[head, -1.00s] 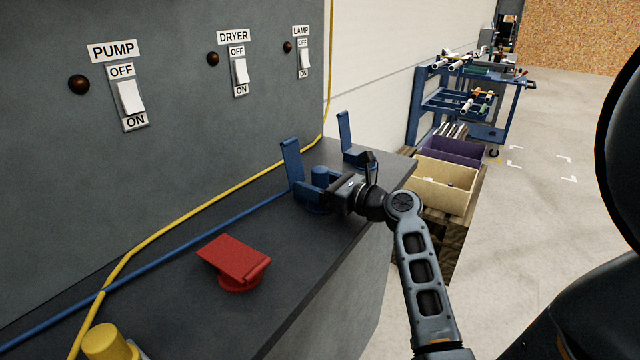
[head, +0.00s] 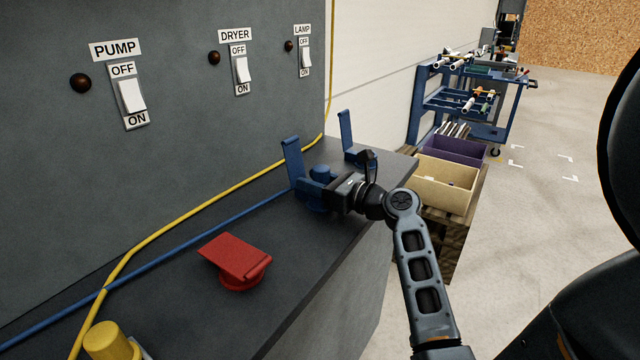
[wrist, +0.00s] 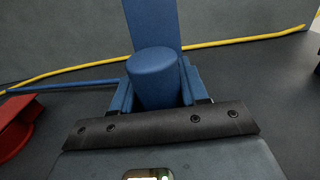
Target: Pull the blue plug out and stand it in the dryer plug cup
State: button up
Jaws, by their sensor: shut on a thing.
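The blue plug (head: 320,172) stands upright on the dark bench top in front of a raised blue lid (head: 293,160). Its base is hidden by my gripper. My gripper (head: 322,190) reaches in from the right and is shut on the plug. In the wrist view the blue plug (wrist: 154,80) sits between the two fingers (wrist: 155,92), with the raised lid right behind it. A blue cable (head: 190,238) runs left from beside the plug along the bench. The DRYER switch (head: 240,70) is on the grey panel.
A red flap lid (head: 236,258) lies shut on the bench at left, with a yellow plug (head: 106,340) nearer. Another raised blue lid (head: 346,130) stands behind the gripper. A yellow cable (head: 185,210) runs along the panel. Beige (head: 445,187) and purple (head: 452,149) bins stand beyond the bench.

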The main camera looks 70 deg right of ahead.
notch_tip(320, 180, up, 10)
jog(key=shift+r+p, duration=0.15)
jog(key=shift+p, duration=0.7)
jog(key=shift+r+p, duration=2.75)
jog(key=shift+p, duration=0.5)
